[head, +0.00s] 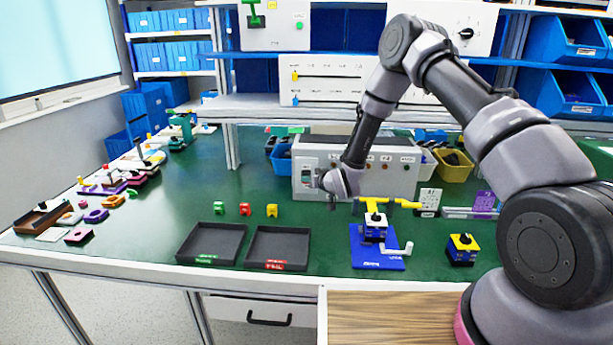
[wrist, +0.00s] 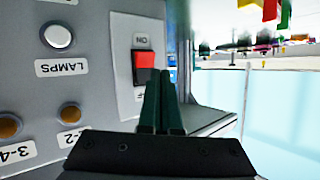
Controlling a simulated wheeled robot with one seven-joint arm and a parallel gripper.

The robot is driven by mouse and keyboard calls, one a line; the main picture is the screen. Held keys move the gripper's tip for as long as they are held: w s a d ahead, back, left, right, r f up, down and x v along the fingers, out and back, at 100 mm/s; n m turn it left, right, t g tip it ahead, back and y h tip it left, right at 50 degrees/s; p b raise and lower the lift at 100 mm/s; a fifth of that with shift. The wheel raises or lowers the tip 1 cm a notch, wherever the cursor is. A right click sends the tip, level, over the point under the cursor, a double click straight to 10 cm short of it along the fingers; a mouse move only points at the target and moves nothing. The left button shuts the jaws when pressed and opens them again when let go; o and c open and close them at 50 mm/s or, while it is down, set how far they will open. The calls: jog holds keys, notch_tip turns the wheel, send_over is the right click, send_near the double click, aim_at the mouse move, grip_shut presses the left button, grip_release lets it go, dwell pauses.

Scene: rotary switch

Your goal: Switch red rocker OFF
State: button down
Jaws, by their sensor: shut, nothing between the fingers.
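The red rocker (wrist: 144,62) sits on a white plate (wrist: 127,75) on the front of a grey box, near its edge. An ON label is above it and a partly hidden label is below it. Its upper part shows red and its lower part dark. My gripper (wrist: 163,72) is shut and empty, with its fingertips over the rocker's lower right side. I cannot tell whether they touch it. In the head view my gripper (head: 332,205) is at the left end of the grey box (head: 398,178), close to its front.
A LAMPS button (wrist: 57,36) and brown round knobs (wrist: 69,113) are on the same panel. Two dark trays (head: 212,244) and a blue fixture (head: 377,262) stand in front on the green table. Small coloured blocks (head: 245,209) lie behind the trays.

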jog(key=s, duration=0.5)
jog(key=shift+f, duration=0.3)
dwell(0.4)
jog(key=d+r+m+h, duration=0.1)
jog(key=d+r, duration=0.4)
jog(key=r, duration=0.3)
jog(key=d+r+m+g+h, duration=0.15)
jog(key=d+r, duration=0.25)
jog(key=r, duration=0.4)
jog(key=d+r+t+h, duration=0.1)
jog(key=d+r, duration=0.4)
jog(key=r, duration=0.3)
jog(key=s+d+r+m+g+h, duration=0.2)
jog(key=s+d+r+m, duration=0.1)
jog(key=s+d+r, duration=0.7)
jog(key=s+d+r+m, duration=0.1)
jog(key=s+r, duration=0.1)
jog(key=s, duration=0.6)
jog(key=s+d+r+m+g, duration=0.1)
jog(key=s+d+r, duration=0.1)
jog(key=s, duration=0.6)
jog(key=s+d+r+m, duration=0.1)
jog(key=s+r, duration=0.3)
jog(key=s, duration=0.4)
jog(key=shift+s+d+m+g, duration=0.3)
jog(key=shift+d+m+g, duration=0.05)
jog(key=shift+d, duration=0.2)
